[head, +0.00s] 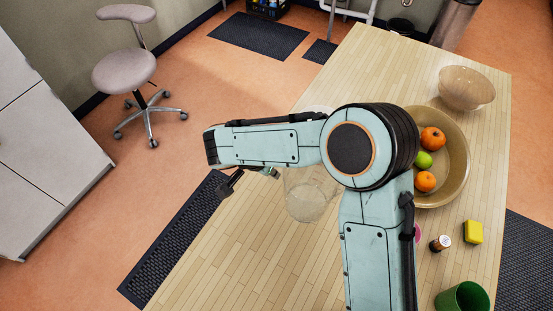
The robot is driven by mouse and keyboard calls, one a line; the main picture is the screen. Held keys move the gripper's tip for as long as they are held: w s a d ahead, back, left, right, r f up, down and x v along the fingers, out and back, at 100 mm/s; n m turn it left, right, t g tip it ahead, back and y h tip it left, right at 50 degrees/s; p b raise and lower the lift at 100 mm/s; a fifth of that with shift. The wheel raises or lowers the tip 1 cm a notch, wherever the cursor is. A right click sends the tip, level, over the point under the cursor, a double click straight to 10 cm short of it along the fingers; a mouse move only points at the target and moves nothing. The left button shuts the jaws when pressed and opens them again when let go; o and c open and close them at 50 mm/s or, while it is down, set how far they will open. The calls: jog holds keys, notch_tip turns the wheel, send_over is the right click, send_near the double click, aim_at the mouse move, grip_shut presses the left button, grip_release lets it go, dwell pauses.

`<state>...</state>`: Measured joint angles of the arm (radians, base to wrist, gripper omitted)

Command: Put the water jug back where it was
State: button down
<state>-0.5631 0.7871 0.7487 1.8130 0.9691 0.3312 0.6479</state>
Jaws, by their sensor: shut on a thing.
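The water jug (312,196) is clear and see-through. It shows in the head view below my forearm, over the left part of the wooden table (225,262). My arm hides much of its upper part. My gripper (270,173) is mostly hidden under the forearm, with dark finger parts showing at the jug's left side. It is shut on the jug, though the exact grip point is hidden. The jug looks about upright. I cannot tell whether its base touches the table.
A wide bowl (459,150) with oranges and a green apple stands right of my arm. Behind it is an empty bowl (467,88). A small bottle (440,243), yellow sponge (473,232) and green cup (462,298) stand front right. The table's front left is clear.

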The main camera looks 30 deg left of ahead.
jog(key=shift+w+a+f, duration=0.2)
jog(key=shift+f, duration=0.65)
jog(key=shift+w+a+f, duration=0.25)
jog(key=shift+f, duration=0.6)
jog(key=shift+w+a+f, duration=0.2)
jog(key=shift+f, duration=0.75)
jog(key=c, duration=1.2)
grip_release()
